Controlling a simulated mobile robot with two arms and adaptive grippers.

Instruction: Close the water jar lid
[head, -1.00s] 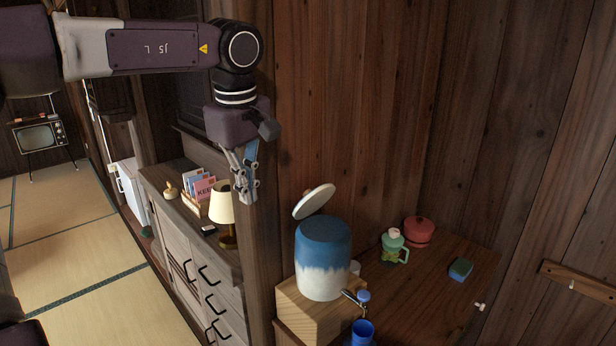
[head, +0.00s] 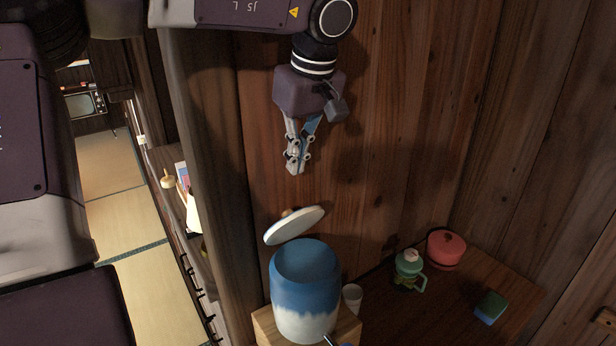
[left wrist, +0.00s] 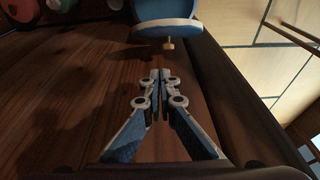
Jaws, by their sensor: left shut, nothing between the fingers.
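The blue and white water jar (head: 305,300) stands upright on a wooden block, its mouth open. Its white lid (head: 294,226) is raised and tilted at the jar's back left side, with a small tan knob on its outer face. The jar (left wrist: 165,10) and the lid (left wrist: 166,30) also show at the top of the left wrist view. My left gripper (head: 295,172) points down above the lid, beside the wall, apart from the lid and jar. Its fingers (left wrist: 160,74) are together and empty.
The wooden block (head: 266,328) is on a dark wooden counter (head: 440,310). A white cup (head: 352,298), a green lidded mug (head: 408,270), a red pot (head: 446,250) and a sponge (head: 490,308) stand to the right. A wooden post (head: 205,150) rises at the left.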

